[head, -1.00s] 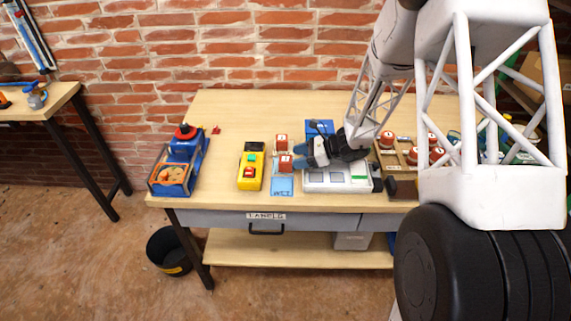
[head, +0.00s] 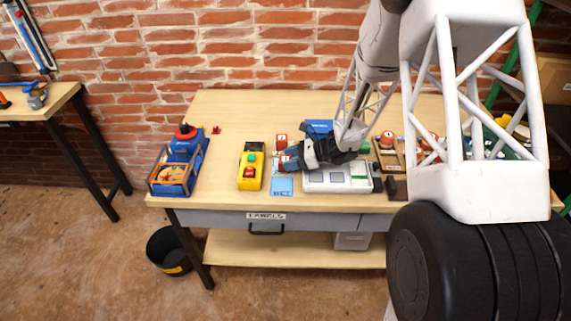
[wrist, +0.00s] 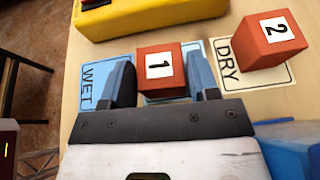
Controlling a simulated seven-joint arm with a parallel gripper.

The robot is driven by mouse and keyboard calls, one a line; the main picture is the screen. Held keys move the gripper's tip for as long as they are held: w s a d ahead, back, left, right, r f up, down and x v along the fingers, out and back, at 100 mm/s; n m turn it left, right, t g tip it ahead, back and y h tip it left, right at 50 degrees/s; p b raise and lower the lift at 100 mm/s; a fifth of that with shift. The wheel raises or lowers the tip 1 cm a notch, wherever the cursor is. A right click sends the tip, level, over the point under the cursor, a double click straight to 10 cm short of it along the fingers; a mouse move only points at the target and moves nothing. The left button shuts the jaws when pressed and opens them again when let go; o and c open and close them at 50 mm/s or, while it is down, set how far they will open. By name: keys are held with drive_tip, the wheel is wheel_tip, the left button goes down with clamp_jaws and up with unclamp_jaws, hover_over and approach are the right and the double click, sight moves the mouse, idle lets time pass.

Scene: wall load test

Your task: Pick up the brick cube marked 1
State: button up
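The red brick cube marked 1 (wrist: 160,65) sits between the two fingers of my gripper (wrist: 162,82) in the wrist view, with its 1 facing up. The fingers are spread either side of it with narrow gaps near the tips; contact lower down is hidden. In the head view my gripper (head: 287,163) is low over the table by the WET card, and its fingers largely hide this cube. The red cube marked 2 (wrist: 268,40) stands apart on the DRY card (wrist: 228,73), and shows behind my gripper in the head view (head: 281,141).
The blue WET card (head: 282,187) lies in front of my gripper. A yellow button box (head: 251,170) stands to the left, and a white-topped device (head: 338,178) close to the right.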

drive_tip(key=c, duration=0.6)
drive_tip(key=shift+r, duration=0.25)
drive_tip(key=shift+r, duration=0.85)
drive_tip(key=shift+s+d+r, duration=0.1)
drive_tip(key=shift+s+r, duration=0.2)
drive_tip(key=shift+r, duration=0.45)
drive_tip(key=s+d, duration=0.1)
drive_tip(key=s, duration=0.4)
drive_tip(key=s+d+r, duration=0.1)
drive_tip(key=s, duration=0.4)
drive_tip(key=s+d, duration=0.2)
drive_tip(key=s, duration=0.2)
drive_tip(key=shift+s+r, duration=0.15)
drive_tip(key=shift+s, duration=0.25)
